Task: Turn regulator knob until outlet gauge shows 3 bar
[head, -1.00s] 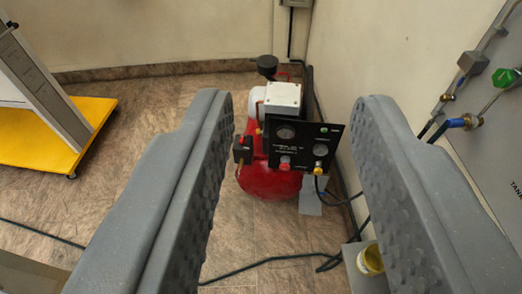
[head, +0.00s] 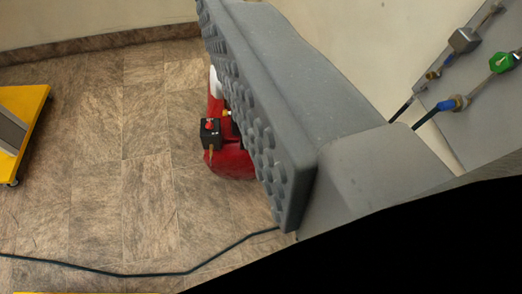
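One finger of my gripper (head: 265,110) crosses the upper middle of the view. Its dimpled pad faces left, with nothing against it. The other finger is out of view. The red compressor (head: 228,162) stands on the floor beyond and is mostly hidden behind this finger. A black box (head: 210,134) with a red button (head: 210,125) on top shows at its left side. The black panel with the regulator knob and the gauges is not visible now, so no gauge reading can be seen.
A grey wall panel at the right carries a green valve handle (head: 500,63) and a blue-collared fitting (head: 447,104). A dark cable (head: 130,273) runs across the floor. A yellow wheeled base (head: 32,105) stands at the left. Black fills the lower right.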

